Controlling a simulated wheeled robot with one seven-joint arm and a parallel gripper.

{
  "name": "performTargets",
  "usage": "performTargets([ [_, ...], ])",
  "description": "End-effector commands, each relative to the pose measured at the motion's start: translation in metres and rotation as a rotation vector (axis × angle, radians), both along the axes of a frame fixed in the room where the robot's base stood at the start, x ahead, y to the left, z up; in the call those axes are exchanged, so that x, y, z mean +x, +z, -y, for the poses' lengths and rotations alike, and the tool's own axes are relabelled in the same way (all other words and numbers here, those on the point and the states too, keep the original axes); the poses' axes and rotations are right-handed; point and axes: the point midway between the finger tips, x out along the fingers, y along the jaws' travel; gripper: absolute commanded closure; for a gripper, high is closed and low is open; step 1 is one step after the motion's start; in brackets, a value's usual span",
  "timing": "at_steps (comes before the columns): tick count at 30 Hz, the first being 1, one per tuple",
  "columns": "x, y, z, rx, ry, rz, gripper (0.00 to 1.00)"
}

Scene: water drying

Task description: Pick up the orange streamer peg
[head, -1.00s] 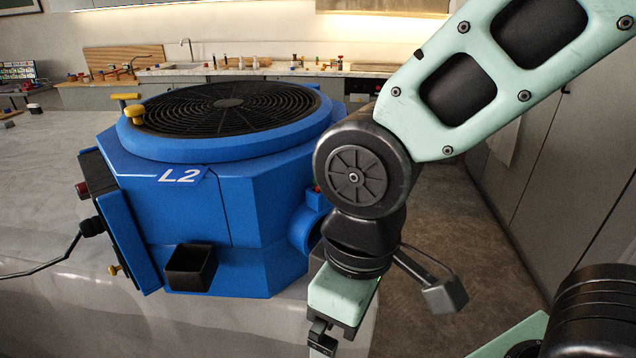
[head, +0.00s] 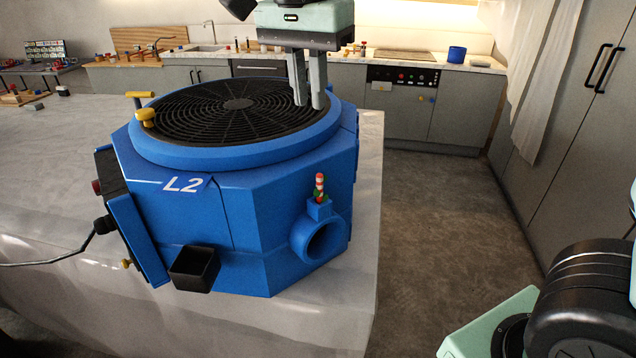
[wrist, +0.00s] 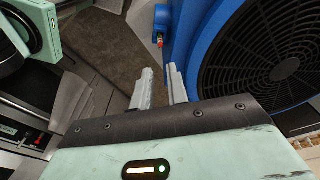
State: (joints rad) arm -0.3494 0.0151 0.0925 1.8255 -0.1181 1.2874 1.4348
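A small peg with red-orange and white stripes (head: 319,187) stands upright on the blue block above the round outlet of the blue machine (head: 225,215). Something green and red is at its foot. It also shows as a small orange-red spot in the wrist view (wrist: 160,40). I cannot tell for certain that it is the orange streamer peg. My gripper (head: 309,104) points down above the right part of the machine's black grille, higher than the peg and apart from it. In the wrist view, its two fingers (wrist: 160,70) stand apart with nothing between them.
The machine stands on a pale table (head: 355,200) near its right edge. A yellow knob (head: 146,117) is on its rim, and a black open box (head: 194,268) is on its front. Open floor (head: 430,220) lies to the right, with counters behind.

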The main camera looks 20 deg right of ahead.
Motion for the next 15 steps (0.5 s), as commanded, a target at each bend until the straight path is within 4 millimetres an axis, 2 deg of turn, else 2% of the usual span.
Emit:
performTargets([
  [2, 0.004, 0.006, 0.004, -0.006, -0.047, 0.004, 0.84],
  [5, 0.005, -0.001, 0.006, -0.008, -0.065, 0.005, 0.84],
  [15, 0.008, -0.069, 0.013, -0.007, -0.062, 0.0, 0.84],
])
